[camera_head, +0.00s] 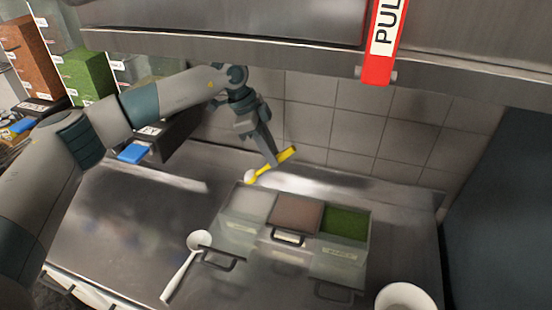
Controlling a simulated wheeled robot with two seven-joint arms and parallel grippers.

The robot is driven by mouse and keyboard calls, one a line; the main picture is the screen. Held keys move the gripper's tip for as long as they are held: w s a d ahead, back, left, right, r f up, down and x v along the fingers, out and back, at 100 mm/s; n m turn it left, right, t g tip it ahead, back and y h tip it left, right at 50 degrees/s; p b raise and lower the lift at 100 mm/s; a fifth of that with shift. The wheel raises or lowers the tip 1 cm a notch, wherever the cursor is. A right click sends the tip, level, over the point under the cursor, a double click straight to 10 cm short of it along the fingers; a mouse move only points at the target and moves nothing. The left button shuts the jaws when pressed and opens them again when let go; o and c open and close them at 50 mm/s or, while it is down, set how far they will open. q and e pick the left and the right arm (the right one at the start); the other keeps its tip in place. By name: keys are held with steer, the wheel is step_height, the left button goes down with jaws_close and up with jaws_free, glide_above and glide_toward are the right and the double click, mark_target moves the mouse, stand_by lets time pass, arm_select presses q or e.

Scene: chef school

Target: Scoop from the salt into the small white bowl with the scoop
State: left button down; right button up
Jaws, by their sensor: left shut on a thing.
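My left gripper (273,160) is shut on the yellow handle of the scoop (276,163). The scoop's pale round end (250,176) points down and left, above the back edge of the bins. The whitish salt (251,206) fills the left bin of a clear three-part container on the steel counter. The small white bowl (405,297) stands at the bottom right and is cut off by the picture edge. My right gripper is not in view.
Next to the salt are a brown bin (296,213) and a green bin (346,222). A white spoon (185,268) lies left of the bins. A steel hood with a red pull sign (380,50) hangs above. The counter's left part is clear.

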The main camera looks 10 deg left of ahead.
arm_select(q)
steer(key=m, duration=0.1)
steer(key=m+g, duration=0.1)
steer(key=s+m+b, duration=0.1)
steer(key=m, duration=0.1)
steer(key=shift+a+r+g, duration=0.15)
steer(key=shift+a+g, duration=0.1)
steer(key=shift+g, duration=0.05)
steer(key=s+a+n+t+y+b, duration=0.3)
steer(key=s+a+n+b, duration=0.2)
steer(key=s+n, duration=0.3)
steer(key=s+a+n+t+y+b, duration=0.3)
steer(key=s+a+n+b, duration=0.3)
steer(key=n, duration=1.1)
steer(key=shift+s+a+f, duration=0.2)
steer(key=shift+s+f, duration=0.2)
steer(key=shift+s, duration=0.75)
